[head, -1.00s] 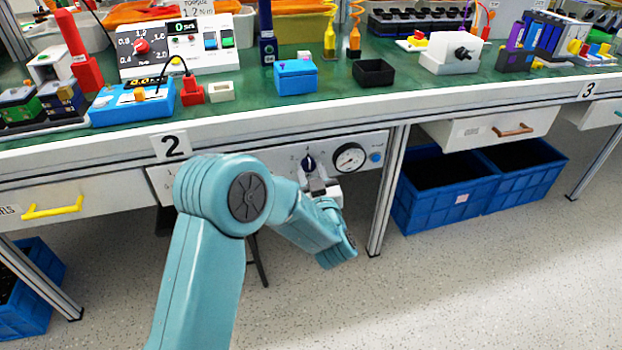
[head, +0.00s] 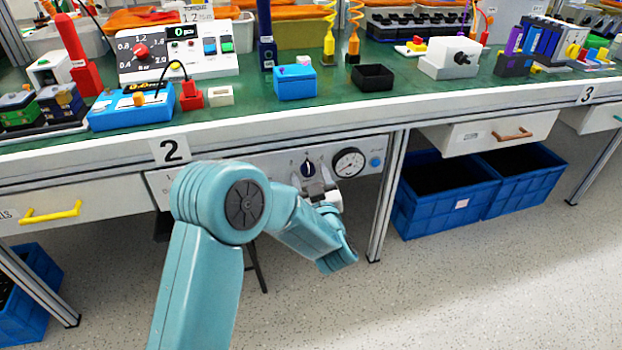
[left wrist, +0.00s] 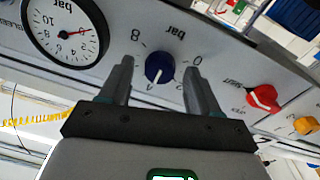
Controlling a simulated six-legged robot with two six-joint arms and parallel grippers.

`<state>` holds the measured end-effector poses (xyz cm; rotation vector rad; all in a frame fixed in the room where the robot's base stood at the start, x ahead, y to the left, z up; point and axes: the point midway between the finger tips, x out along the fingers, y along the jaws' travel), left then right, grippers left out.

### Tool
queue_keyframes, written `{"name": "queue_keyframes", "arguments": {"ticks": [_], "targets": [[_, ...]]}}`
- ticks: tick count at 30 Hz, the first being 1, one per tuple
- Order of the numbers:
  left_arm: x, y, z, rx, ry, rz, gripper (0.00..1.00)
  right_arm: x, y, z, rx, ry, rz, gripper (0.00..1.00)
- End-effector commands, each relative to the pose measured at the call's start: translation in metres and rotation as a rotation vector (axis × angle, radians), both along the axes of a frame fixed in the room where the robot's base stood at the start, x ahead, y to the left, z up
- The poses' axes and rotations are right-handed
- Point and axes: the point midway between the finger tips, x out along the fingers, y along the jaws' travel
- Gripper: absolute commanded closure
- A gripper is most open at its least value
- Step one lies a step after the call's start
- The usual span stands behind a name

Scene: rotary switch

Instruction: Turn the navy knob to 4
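The navy knob (head: 308,167) is on the grey front panel (head: 268,168) below the bench edge, left of the round gauge. The left wrist view shows the knob (left wrist: 159,67) with a white pointer line, on a scale marked "bar" with 0 and 8 readable. My left gripper (left wrist: 158,70) is open, one dark finger on each side of the knob, with visible gaps in that view. In the head view my left gripper (head: 318,186) is at the knob's lower right, partly hidden by its own wrist. My right gripper is not in view.
The gauge (head: 348,163) and a blue button (head: 376,162) are right of the knob. The wrist view shows a red knob (left wrist: 263,98) and an orange one (left wrist: 305,125). A table leg (head: 388,195) and blue crates (head: 445,190) stand to the right.

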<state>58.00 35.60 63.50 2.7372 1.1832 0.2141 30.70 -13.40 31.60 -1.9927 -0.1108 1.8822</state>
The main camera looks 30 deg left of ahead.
Motion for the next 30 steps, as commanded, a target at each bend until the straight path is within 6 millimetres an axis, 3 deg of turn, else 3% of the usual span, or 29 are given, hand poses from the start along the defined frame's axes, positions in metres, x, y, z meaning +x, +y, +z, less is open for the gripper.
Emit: {"name": "queue_keyframes", "arguments": {"ticks": [7, 21, 30], "targets": [[-0.016, -0.020, 0.000, -0.001, 0.004, -0.005, 0.38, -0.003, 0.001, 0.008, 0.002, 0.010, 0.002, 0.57], [-0.095, -0.104, -0.008, 0.003, 0.003, -0.006, 0.38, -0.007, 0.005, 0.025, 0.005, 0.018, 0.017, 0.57], [-0.111, -0.120, -0.011, 0.001, 0.001, 0.000, 0.38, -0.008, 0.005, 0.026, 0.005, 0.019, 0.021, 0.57]]}}
